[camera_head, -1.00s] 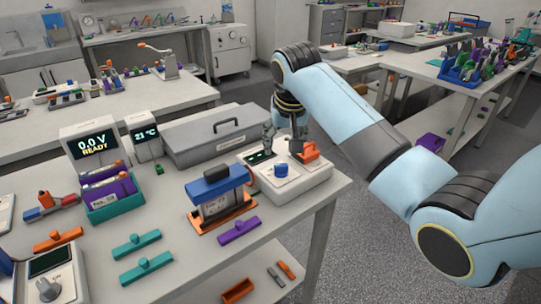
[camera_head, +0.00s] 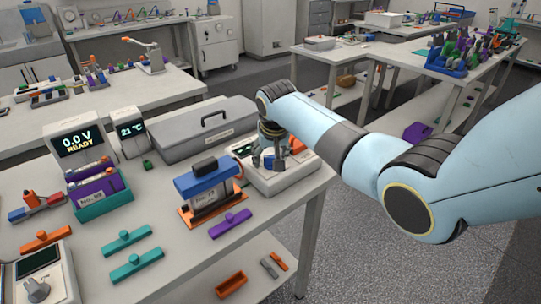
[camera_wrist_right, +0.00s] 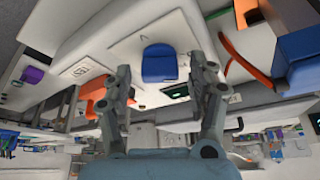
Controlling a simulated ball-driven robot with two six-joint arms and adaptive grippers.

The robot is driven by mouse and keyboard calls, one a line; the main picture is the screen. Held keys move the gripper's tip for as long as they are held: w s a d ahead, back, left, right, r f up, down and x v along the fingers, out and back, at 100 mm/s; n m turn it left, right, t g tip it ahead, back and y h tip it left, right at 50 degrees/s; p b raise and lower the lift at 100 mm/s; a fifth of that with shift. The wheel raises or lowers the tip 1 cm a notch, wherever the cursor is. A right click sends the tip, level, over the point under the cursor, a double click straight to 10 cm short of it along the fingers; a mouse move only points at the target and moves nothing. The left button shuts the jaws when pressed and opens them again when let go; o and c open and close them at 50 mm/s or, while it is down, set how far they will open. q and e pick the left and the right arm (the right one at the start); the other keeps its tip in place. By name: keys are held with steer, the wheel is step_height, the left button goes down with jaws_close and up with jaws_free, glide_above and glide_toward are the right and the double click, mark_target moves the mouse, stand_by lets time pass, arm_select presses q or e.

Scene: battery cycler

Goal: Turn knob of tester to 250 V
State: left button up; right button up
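A white box with a blue knob, which I take as the tester (camera_head: 288,180), stands near the right end of the front table. The knob (camera_wrist_right: 160,64) shows clearly in the right wrist view, with a small green-lit display (camera_wrist_right: 176,91) beside it. My right gripper (camera_head: 272,164) points down over the box and hides most of the knob in the head view. In the wrist view the right gripper (camera_wrist_right: 160,72) is open, with one finger on each side of the knob and visible gaps. The knob's setting cannot be read. My left gripper is not in view.
An orange part (camera_head: 297,145) sits on the box's far side. A blue-topped block in an orange frame (camera_head: 208,192) stands left of the box. A grey case (camera_head: 205,128) lies behind. A display (camera_head: 77,142) reads 0.0 V READY. A purple bar (camera_head: 230,222) lies in front.

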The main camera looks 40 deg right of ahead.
steer(key=c, duration=1)
steer(key=shift+c, duration=0.2)
